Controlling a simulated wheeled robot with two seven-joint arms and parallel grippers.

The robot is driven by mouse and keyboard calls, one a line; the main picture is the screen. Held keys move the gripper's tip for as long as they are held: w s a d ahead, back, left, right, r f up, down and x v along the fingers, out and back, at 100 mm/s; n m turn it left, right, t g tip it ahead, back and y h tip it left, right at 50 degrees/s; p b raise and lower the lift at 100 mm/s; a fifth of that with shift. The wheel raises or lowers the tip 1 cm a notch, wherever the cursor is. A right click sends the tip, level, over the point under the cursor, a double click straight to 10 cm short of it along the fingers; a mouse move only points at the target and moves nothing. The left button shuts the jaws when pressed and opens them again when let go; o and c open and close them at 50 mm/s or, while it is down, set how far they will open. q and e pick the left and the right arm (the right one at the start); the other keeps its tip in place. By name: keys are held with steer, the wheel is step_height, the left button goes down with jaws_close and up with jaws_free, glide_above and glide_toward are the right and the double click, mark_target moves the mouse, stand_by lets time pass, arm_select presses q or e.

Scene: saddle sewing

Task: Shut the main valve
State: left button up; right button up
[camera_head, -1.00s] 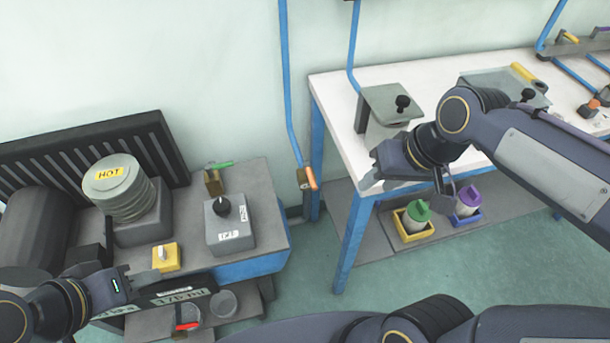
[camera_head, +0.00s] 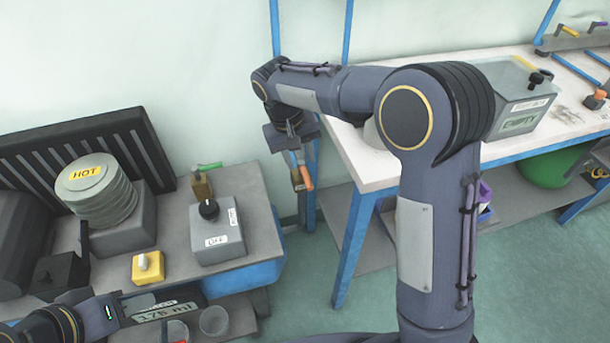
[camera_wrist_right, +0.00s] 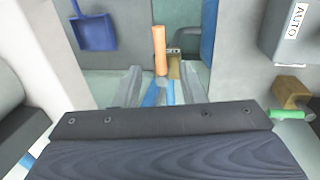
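The valve with the orange handle (camera_head: 308,180) and a small brass body (camera_head: 297,180) sits at the lower end of a blue pipe beside the bench. In the right wrist view its orange handle (camera_wrist_right: 160,50) stands roughly upright in the picture, with the brass body (camera_wrist_right: 174,68) beside it. My right gripper (camera_head: 296,155) is just above the valve. Its fingers (camera_wrist_right: 160,88) are apart, and the handle shows between and beyond them; no grip shows. My left gripper (camera_head: 125,306) is at the lower left, near a display panel; its finger state is unclear.
A second brass valve with a green handle (camera_head: 207,168) is on the left bench, near a grey switch box (camera_head: 218,238), a yellow switch (camera_head: 148,267) and a stack marked HOT (camera_head: 95,190). A white table (camera_head: 360,160) stands right of the valve.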

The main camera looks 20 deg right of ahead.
mark_target(306, 177)
steer(key=f, duration=0.3)
steer(key=d+f+b, duration=0.1)
steer(key=f, duration=0.2)
steer(key=shift+d+f, duration=0.15)
steer(key=shift+f, duration=0.05)
jaws_close()
